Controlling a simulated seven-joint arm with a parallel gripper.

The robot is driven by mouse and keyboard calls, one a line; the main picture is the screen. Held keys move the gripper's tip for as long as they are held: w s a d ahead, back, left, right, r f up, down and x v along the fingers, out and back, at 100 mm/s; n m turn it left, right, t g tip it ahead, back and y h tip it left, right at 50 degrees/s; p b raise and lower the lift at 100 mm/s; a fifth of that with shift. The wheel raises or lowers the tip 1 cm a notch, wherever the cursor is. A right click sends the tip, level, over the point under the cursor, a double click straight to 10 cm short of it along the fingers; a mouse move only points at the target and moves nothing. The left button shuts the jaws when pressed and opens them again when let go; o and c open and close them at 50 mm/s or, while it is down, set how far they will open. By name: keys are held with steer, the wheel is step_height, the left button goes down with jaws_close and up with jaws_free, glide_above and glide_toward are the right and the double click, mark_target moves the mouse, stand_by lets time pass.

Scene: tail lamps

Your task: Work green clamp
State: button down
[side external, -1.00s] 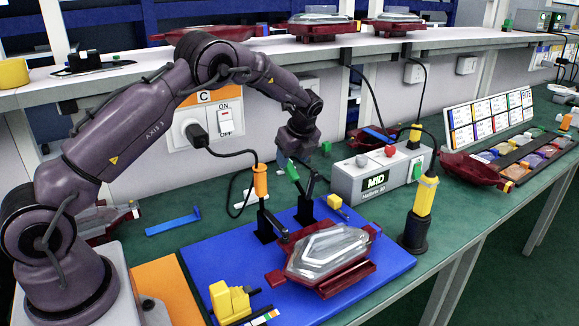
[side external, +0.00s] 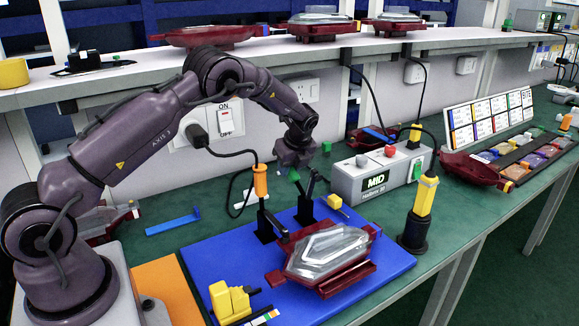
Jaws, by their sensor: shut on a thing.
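The green clamp (side external: 305,208) stands on the blue board (side external: 225,262), behind the tail lamp (side external: 328,252), with a black body and a small green handle (side external: 294,175). My gripper (side external: 293,167) points down right at the green handle and is shut on it; the fingertips are small and partly hidden. The lamp has a clear lens and a dark red housing and lies on the board. A second clamp with an orange handle (side external: 260,180) stands to the left, its black arm reaching toward the lamp.
A yellow block fixture (side external: 230,300) sits at the board's front left. A yellow tool (side external: 424,200) stands upright in a black holder on the right. The grey MID box (side external: 375,184) is behind the board. A blue bar (side external: 172,225) lies on the green table.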

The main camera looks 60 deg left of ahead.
steer(key=shift+d+r+y, duration=0.4)
steer(key=shift+y, duration=0.35)
steer(key=shift+d+r+y, duration=0.4)
steer(key=shift+y, duration=0.35)
steer(key=c, duration=0.9)
jaws_free()
steer(key=v, duration=1.3)
